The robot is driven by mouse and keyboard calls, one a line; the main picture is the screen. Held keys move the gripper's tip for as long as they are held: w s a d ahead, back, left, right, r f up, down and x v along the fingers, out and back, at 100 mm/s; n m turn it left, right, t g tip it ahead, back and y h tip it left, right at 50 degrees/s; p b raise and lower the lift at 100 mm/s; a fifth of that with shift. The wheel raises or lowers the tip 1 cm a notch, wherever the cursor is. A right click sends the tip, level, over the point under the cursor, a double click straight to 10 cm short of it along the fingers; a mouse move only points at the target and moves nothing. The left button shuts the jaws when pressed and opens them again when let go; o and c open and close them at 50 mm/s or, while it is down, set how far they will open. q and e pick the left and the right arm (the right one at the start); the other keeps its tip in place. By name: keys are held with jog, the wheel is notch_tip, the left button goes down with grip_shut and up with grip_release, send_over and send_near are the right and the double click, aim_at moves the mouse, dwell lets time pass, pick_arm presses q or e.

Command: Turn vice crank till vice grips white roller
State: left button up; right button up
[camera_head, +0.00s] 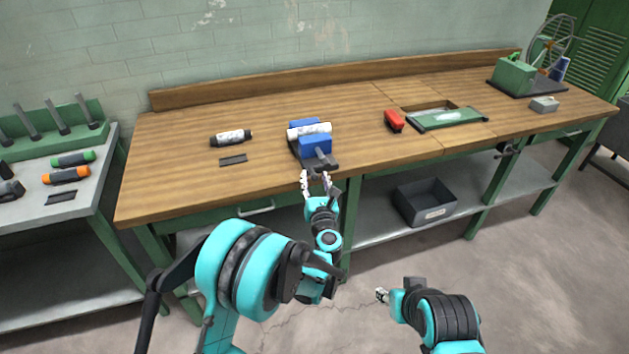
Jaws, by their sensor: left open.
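A blue vice (315,143) stands near the front edge of the wooden workbench (190,185). A white roller (309,130) lies between its two blue jaws; I cannot tell whether the jaws touch it. The dark crank (323,166) is on the vice's near side, at the bench edge. My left gripper (317,178) is open just in front of the crank, its fingers pointing up towards it. I cannot tell whether they touch the crank. My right gripper (382,295) is low in front of the bench, small and away from the vice; its jaw state is unclear.
A black-and-white roller (231,138) and a dark flat piece (233,160) lie left of the vice. A red object (393,121) and a green tray (447,118) are to the right. A green machine (513,75) stands far right. A grey bin (425,201) sits on the lower shelf.

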pick_arm(q)
jog(key=shift+w, duration=0.55)
grip_shut()
jog(key=shift+r, duration=0.15)
